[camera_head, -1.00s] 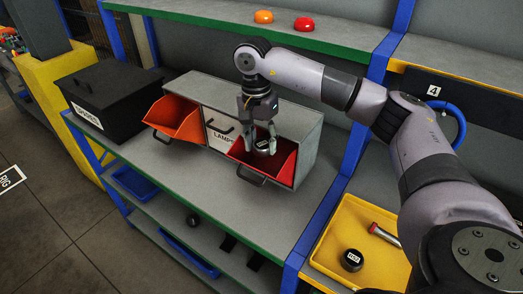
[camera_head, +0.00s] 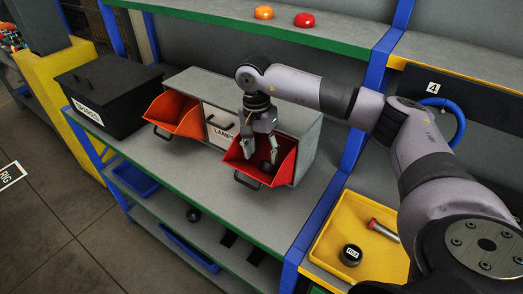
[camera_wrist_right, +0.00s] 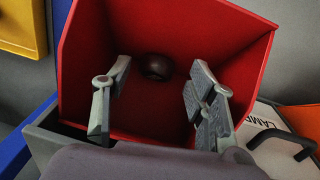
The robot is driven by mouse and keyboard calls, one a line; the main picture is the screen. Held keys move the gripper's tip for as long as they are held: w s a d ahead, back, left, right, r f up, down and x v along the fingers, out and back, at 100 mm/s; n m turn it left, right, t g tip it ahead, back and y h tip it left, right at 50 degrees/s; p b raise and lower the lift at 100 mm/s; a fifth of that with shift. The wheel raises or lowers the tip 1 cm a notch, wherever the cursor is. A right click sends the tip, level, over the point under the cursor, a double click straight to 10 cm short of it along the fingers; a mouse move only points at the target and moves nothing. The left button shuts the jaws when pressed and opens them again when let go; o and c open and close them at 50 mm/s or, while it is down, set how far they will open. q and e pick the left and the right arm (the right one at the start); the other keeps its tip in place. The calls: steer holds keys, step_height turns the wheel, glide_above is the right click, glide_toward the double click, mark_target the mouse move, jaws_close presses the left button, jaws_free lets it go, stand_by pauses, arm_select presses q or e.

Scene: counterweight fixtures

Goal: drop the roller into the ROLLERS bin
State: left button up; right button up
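My right gripper (camera_head: 262,152) is over the red tilted-out bin (camera_head: 285,172) at the right end of the grey cabinet. In the right wrist view the gripper (camera_wrist_right: 160,92) is open, its two fingers apart with nothing between the tips. A dark round roller (camera_wrist_right: 157,66) lies inside the red bin (camera_wrist_right: 230,40), against its inner wall, beyond the fingertips. In the head view the roller (camera_head: 266,166) shows only as a small dark shape, partly hidden by the fingers. No ROLLERS label is readable on this bin. My left gripper is not in view.
An orange bin (camera_head: 177,115) stands open at left, with a shut LAMPS bin (camera_head: 219,128) between. A black box (camera_head: 105,97) sits further left. A yellow tray (camera_head: 335,243) at lower right holds a dark cylinder (camera_head: 351,255) and a red-and-metal piece (camera_head: 382,230). The green-edged shelf front is clear.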

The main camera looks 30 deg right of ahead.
steer(key=shift+o, duration=0.7)
steer(key=shift+r, duration=0.1)
steer(key=shift+r+p, duration=0.25)
steer(key=shift+p, duration=0.1)
steer(key=shift+w+r+b, duration=0.1)
steer(key=shift+r+b, duration=0.15)
steer(key=shift+b, duration=0.05)
step_height(320, 180, up, 6)
steer(key=b, duration=0.3)
step_height(320, 180, up, 4)
glide_above(258, 170)
steer(key=shift+w+d+r, duration=0.1)
steer(key=shift+d+r, duration=0.05)
steer(key=shift+r, duration=0.6)
